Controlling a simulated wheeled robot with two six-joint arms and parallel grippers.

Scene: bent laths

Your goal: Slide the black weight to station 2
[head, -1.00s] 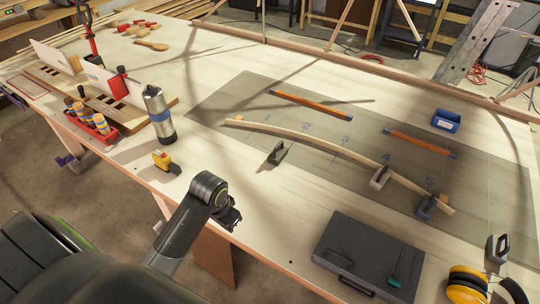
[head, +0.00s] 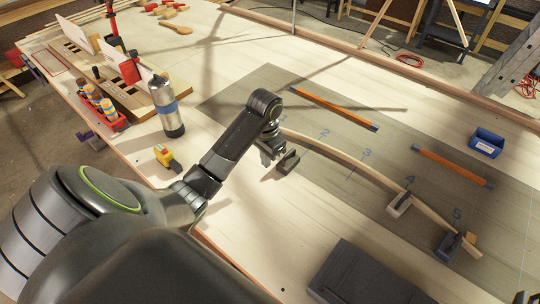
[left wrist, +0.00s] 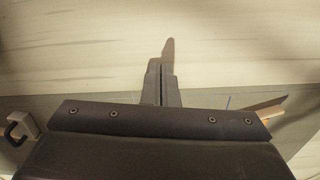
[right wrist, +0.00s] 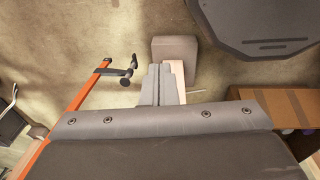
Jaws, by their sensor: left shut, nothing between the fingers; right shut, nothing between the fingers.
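Station 2's number (head: 325,133) is beyond the lath. A weight with a black loop handle (left wrist: 19,127) is at that view's left; I cannot tell which one. My right gripper (right wrist: 159,84) is shut and empty.
A grey weight (head: 398,204) and a blue-grey one (head: 447,244) stand at the lath near stations 4 and 5. A steel flask (head: 166,106) and a yellow tape measure (head: 166,158) are left of my left gripper. A dark case (head: 365,275) lies at the front.

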